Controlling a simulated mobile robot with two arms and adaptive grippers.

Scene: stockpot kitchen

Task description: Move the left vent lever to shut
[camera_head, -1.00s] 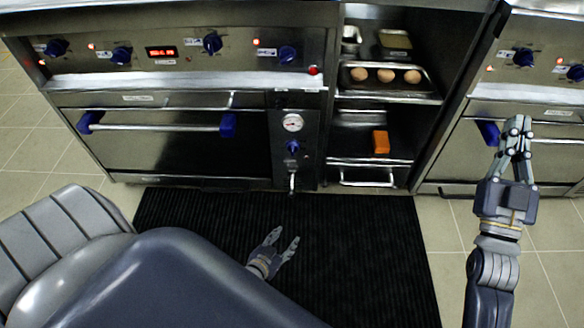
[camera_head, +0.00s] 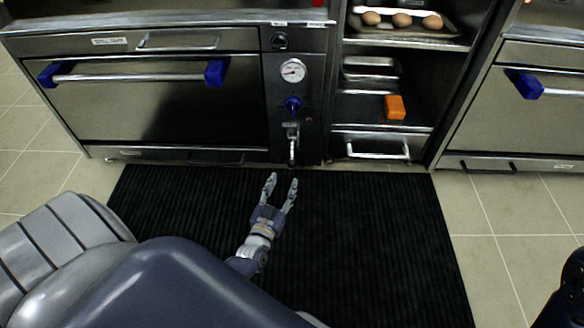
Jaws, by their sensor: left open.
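My left gripper (camera_head: 281,185) is open and empty above the black mat, its two fingers spread and pointing toward the oven front. Ahead of it is a narrow steel panel beside the oven door. A metal lever-like handle (camera_head: 292,145) hangs downward low on this panel, a short way beyond the fingertips in the picture and apart from them. I cannot tell for certain whether this is the left vent lever. A blue knob (camera_head: 293,104) and a round dial gauge (camera_head: 293,71) sit above it. My right gripper is out of view.
The oven door (camera_head: 160,105) has a bar handle with blue ends. Right of the panel, open shelves hold a tray of eggs (camera_head: 401,20) and an orange block (camera_head: 395,107). A second oven (camera_head: 520,120) stands at the right. The black mat (camera_head: 370,240) is clear.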

